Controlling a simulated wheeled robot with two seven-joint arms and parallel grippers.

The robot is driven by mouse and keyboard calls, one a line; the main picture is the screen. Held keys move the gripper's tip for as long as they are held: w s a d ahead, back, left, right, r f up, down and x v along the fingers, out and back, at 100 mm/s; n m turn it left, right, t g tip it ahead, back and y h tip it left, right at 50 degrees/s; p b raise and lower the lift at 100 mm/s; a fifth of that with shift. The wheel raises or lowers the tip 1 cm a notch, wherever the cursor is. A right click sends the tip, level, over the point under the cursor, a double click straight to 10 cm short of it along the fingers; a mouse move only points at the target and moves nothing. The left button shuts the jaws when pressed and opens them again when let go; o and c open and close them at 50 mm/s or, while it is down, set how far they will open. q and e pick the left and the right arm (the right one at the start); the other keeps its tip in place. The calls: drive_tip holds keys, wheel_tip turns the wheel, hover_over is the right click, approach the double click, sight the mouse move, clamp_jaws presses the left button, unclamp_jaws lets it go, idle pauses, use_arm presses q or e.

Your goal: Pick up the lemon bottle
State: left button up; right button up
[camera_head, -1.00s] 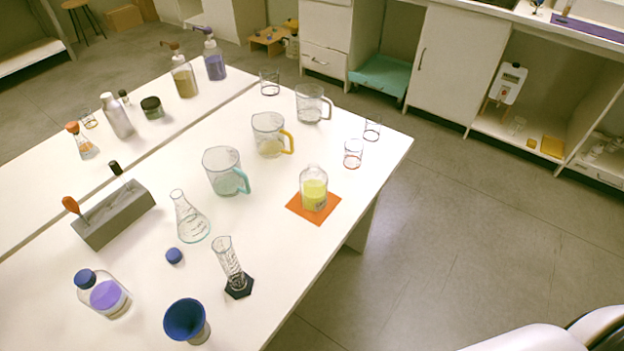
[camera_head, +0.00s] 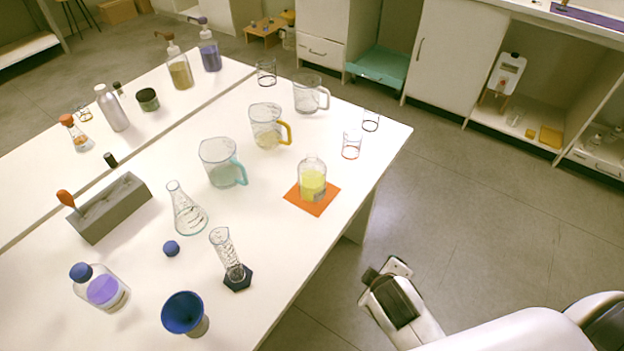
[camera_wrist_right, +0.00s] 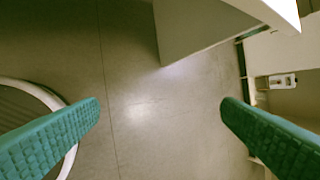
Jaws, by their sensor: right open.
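A clear bottle with yellow liquid (camera_head: 312,184), the likely lemon bottle, stands upright on an orange square mat (camera_head: 301,202) near the right edge of the white table. My right gripper (camera_head: 386,266) is off the table's right side, below and to the right of the bottle, apart from it. In the right wrist view its two green fingers (camera_wrist_right: 160,112) are wide apart with only floor between them. The bottle is not visible in that view. My left gripper is in neither current view.
Three pitchers, including a teal-handled one (camera_head: 222,163) and a yellow-handled one (camera_head: 267,127), stand left of and behind the bottle. A small beaker (camera_head: 352,146) is behind it. A graduated cylinder (camera_head: 230,258) stands front left. Floor right of the table is clear.

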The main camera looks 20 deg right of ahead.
drive_tip(key=w+d+r+n+t+h, duration=0.1)
drive_tip(key=w+r+n+t+h, duration=0.15)
drive_tip(key=w+n, duration=0.3)
drive_tip(key=n+t+y, duration=0.3)
drive_tip(key=n+t, duration=0.6)
drive_tip(key=n, duration=1.2)
approach(314, 189)
drive_tip(key=w, duration=0.2)
drive_tip(key=w+d+f, duration=0.1)
drive_tip(key=shift+w+a+r+n, duration=0.15)
drive_tip(key=shift+w+n, duration=0.15)
drive_tip(key=shift+n, duration=0.15)
drive_tip(key=w, duration=0.6)
drive_tip(key=shift+d+p, duration=0.3)
drive_tip(key=shift+p, duration=0.05)
drive_tip(key=shift+w+d+r, duration=0.1)
drive_tip(key=shift+w, duration=0.5)
drive_tip(key=w, duration=0.4)
drive_tip(key=shift+w+d, duration=0.2)
drive_tip(key=shift+d, duration=0.15)
drive_tip(key=shift+r, duration=0.1)
